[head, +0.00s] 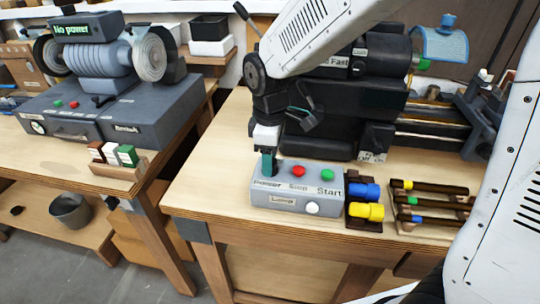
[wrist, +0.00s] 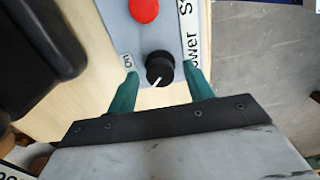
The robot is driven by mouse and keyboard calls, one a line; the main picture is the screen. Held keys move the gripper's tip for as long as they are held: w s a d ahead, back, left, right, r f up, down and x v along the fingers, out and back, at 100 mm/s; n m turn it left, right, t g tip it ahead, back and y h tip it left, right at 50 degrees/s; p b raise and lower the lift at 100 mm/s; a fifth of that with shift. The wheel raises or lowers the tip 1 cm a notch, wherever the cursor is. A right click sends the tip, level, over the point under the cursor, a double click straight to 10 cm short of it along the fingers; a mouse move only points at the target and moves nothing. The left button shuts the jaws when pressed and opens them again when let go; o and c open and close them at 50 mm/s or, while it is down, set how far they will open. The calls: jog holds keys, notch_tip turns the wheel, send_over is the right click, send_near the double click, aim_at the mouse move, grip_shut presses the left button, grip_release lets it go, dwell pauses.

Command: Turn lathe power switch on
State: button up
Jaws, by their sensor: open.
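The grey lathe control box (head: 318,200) stands near the front edge of the right bench, with a red Stop button (head: 298,172), a green Start button (head: 327,175) and a "Power" label. In the wrist view the power switch (wrist: 159,66) is a round black knob with a white pointer line towards my gripper's palm. In the head view my gripper (head: 268,163) is over the box's left end and hides the knob.
The black lathe (head: 350,100) stands close behind the box. Blue and yellow cylinders (head: 366,211) and a rack of dark bars (head: 430,200) are to its right. A grinder reading "No power" (head: 90,50) is on the left bench. Bare bench lies left of the box.

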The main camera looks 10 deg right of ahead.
jog(key=c, duration=1)
jog(key=shift+m, duration=0.3)
jog(key=m, duration=0.8)
jog(key=shift+m, duration=0.4)
jog(key=m, duration=0.4)
jog(key=shift+m, duration=2.3)
